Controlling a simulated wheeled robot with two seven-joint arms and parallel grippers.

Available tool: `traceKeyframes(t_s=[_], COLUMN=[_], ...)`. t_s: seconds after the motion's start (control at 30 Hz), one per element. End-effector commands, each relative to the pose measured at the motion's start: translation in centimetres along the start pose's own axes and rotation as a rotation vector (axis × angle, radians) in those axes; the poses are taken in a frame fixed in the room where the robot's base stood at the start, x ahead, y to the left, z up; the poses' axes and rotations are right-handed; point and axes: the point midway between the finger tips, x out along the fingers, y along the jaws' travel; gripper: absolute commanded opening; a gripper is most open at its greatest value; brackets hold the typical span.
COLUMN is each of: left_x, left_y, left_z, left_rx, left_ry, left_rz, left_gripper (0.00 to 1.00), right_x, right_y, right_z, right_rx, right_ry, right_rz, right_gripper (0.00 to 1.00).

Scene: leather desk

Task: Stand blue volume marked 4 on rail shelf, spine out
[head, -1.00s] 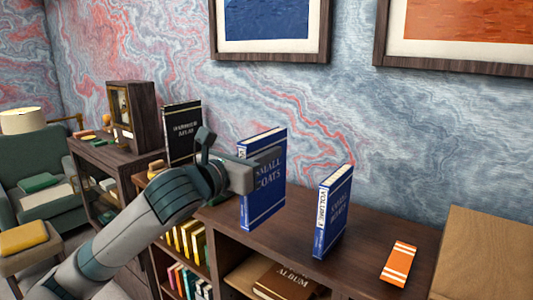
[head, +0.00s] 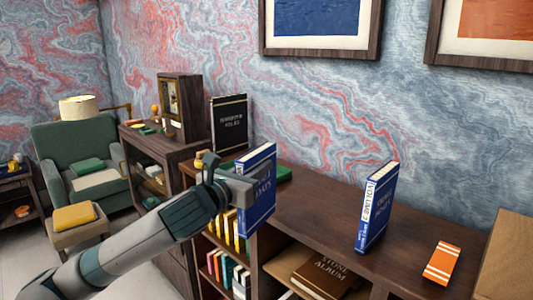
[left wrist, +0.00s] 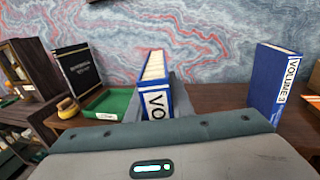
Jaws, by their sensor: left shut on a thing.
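My left gripper (head: 245,188) is shut on a blue book (head: 260,212) with "BOATS" partly readable on its cover. The book is upright, near the front edge of the wooden shelf unit's top (head: 318,207). In the left wrist view the held book (left wrist: 154,85) shows its pale page edges and a white spine label beginning "VO"; its number is hidden. Another blue volume (head: 377,215) stands alone to the right, apart from the held one. I cannot make out a rail. My right gripper is out of view.
A black book (head: 229,123) stands upright at the back left. A flat green item (left wrist: 108,103) lies near it. An orange striped book (head: 441,263) lies at the right beside a wooden box (head: 508,258). The top between the two blue books is clear.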

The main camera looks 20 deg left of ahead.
Motion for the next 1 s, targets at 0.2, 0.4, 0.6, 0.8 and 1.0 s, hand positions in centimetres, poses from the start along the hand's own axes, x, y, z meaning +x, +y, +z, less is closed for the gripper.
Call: traceKeyframes(t_s=[0.2, 0.4, 0.6, 0.8, 1.0], left_x=[-1.3, -3.5, -6.4, -8.8, -10.9], left_y=[0.7, 1.1, 1.1, 0.7, -0.7], left_z=[-5.8, -11.1, -15.6, -18.4, -20.9], left_rx=[0.0, 0.001, 0.0, 0.0, -0.003], left_ry=[0.007, 0.005, 0.004, 0.002, 0.002], left_rz=[0.043, 0.076, 0.095, 0.097, 0.094], left_gripper=[0.0, 0.0, 0.0, 0.0, 0.0], right_x=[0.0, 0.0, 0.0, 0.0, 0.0], right_y=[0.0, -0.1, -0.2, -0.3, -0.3], right_z=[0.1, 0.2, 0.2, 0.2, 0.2], right_rx=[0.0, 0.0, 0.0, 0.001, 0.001], right_ry=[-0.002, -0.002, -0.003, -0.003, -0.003], right_rz=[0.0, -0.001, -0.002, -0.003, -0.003], right_gripper=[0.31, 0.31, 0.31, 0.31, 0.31])
